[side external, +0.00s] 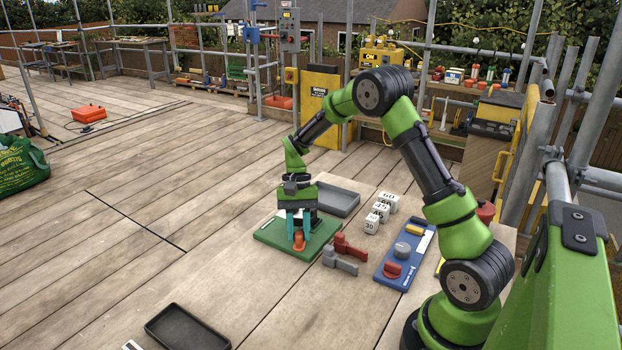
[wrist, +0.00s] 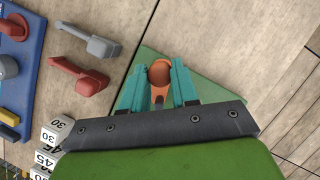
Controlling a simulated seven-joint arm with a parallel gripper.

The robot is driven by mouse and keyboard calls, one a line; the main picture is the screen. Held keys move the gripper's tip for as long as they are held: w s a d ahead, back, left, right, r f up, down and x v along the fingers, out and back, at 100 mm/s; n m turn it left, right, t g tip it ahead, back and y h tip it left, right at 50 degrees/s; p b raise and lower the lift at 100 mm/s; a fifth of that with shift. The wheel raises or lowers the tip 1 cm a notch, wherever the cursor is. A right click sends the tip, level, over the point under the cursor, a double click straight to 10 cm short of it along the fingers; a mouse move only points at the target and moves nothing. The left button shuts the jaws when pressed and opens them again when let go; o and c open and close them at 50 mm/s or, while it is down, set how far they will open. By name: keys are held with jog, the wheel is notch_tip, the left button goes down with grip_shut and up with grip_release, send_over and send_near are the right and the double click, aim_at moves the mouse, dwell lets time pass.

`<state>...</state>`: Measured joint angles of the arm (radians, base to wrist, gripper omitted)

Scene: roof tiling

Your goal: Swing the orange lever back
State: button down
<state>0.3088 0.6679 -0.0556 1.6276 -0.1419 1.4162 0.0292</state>
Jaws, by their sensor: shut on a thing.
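The orange lever (side external: 299,241) stands on a green board (side external: 270,237) on the wooden deck. In the wrist view the orange lever (wrist: 159,74) shows between the teal fingers of my gripper (wrist: 158,88). My gripper (side external: 294,228) is low over the board in the side view, its fingers shut on the lever. The lever's lower part is partly hidden by the fingers and the gripper body, so its exact tilt is hard to tell.
A red lever (side external: 349,246) and a grey lever (side external: 340,261) lie right of the board. A blue panel (side external: 405,262), white number cubes (side external: 380,212) and a grey tray (side external: 338,198) are nearby. A black tray (side external: 187,329) lies at the front.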

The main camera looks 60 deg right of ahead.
jog(key=shift+s+d+n+h, duration=0.3)
jog(key=shift+s+n, duration=0.1)
jog(key=shift+n, duration=0.4)
jog(key=shift+s, duration=0.1)
jog(key=c, duration=0.9)
grip_release()
jog(key=v, duration=1.7)
jog(key=shift+w+a, duration=0.1)
jog(key=shift+w, duration=0.15)
jog(key=shift+f, duration=0.1)
